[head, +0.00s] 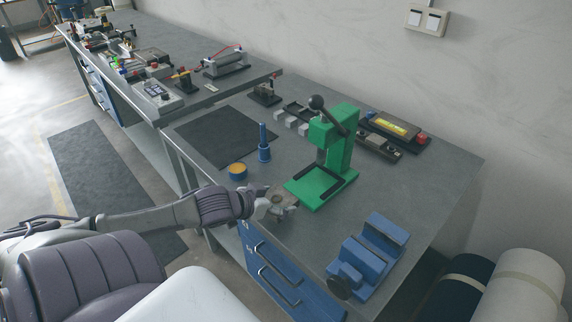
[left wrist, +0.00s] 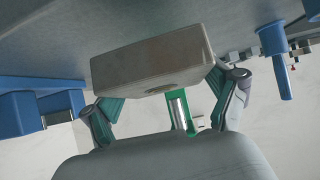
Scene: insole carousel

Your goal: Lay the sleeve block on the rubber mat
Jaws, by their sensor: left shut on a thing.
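The sleeve block (head: 284,197), a grey metal block with a round hole, is held by my left gripper (head: 272,205) near the front edge of the workbench, in front of the green press. In the left wrist view the block (left wrist: 150,66) sits between the two fingers of my left gripper (left wrist: 165,100), which is shut on it. The rubber mat (head: 225,136) is a flat dark rectangle on the bench, behind and left of the gripper, and it looks bare. My right gripper is not in view.
A green press (head: 339,150) stands just right of the block. A blue vise (head: 370,257) is at the front right. Small grey blocks (head: 292,121) lie right of the mat.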

